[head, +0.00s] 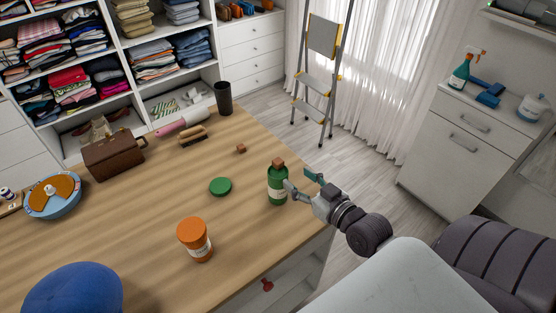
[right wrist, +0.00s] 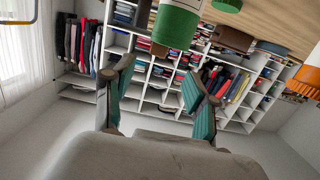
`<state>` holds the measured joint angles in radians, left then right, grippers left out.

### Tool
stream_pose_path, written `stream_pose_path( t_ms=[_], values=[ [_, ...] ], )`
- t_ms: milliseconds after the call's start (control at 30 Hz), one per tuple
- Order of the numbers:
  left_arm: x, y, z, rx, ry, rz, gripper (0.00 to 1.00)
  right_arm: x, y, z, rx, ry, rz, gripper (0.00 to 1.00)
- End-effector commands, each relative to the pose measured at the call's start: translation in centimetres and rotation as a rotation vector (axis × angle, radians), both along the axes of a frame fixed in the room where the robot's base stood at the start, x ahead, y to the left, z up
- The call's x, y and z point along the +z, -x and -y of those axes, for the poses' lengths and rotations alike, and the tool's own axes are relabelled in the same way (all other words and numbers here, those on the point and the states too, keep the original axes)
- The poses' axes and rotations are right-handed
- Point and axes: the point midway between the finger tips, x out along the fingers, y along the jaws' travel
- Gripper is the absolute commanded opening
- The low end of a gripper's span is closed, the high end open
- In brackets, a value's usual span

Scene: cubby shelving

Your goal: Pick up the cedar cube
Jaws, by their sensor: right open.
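The cedar cube (head: 241,149) is a small reddish-brown block on the wooden table, behind and left of the green bottle in the head view. I cannot make it out in the right wrist view. My right gripper (head: 301,180) is open and empty at the table's right edge, beside the green bottle (head: 277,187) and apart from the cube. In the right wrist view, its spread teal-padded fingers (right wrist: 157,80) have nothing between them, with the bottle (right wrist: 178,24) just above them. My left gripper is out of view.
A green disc (head: 220,186) and an orange jar (head: 194,239) stand nearer than the cube. A brush (head: 193,139), a black cup (head: 223,98) and a brown case (head: 113,155) lie further back or left. Bare tabletop surrounds the cube.

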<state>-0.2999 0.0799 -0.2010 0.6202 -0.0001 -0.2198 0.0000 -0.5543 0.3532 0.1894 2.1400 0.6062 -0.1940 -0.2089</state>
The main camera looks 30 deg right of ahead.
Motion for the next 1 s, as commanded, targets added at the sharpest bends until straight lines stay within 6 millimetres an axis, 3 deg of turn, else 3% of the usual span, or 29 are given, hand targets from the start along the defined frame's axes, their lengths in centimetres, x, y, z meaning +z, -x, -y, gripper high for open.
stream_pose_path(
  t_ms=[100,367,700,1000],
  values=[
    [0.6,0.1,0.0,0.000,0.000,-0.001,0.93,0.0,-1.9,-0.1,-0.001,0.000,0.002,0.57],
    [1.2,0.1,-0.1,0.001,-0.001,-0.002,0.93,-0.3,-3.7,-0.3,0.000,-0.001,0.000,0.57],
    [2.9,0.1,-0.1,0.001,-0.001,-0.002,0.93,-0.9,-8.0,-0.4,0.000,0.000,0.000,0.57],
    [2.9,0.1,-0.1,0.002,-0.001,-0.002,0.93,-1.1,-8.3,-0.4,0.000,0.001,-0.002,0.54]
  ],
)
